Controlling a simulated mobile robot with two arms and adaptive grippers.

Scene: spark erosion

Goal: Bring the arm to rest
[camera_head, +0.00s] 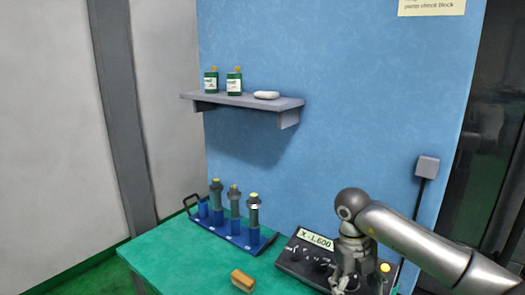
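My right arm (415,240) comes in from the right and bends down at a rounded joint over the table. My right gripper (343,284) hangs in front of a dark control box (303,256) with an "X -1.600" display. Its fingertips are near the bottom edge, and I cannot tell whether they are open or shut, or whether they touch the box. My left gripper is not in view.
A green table (180,255) carries a blue rack (232,233) with several grey holders and a yellow-brown block (243,280). A wall shelf (245,101) holds two green bottles and a white object. The table's left front is clear.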

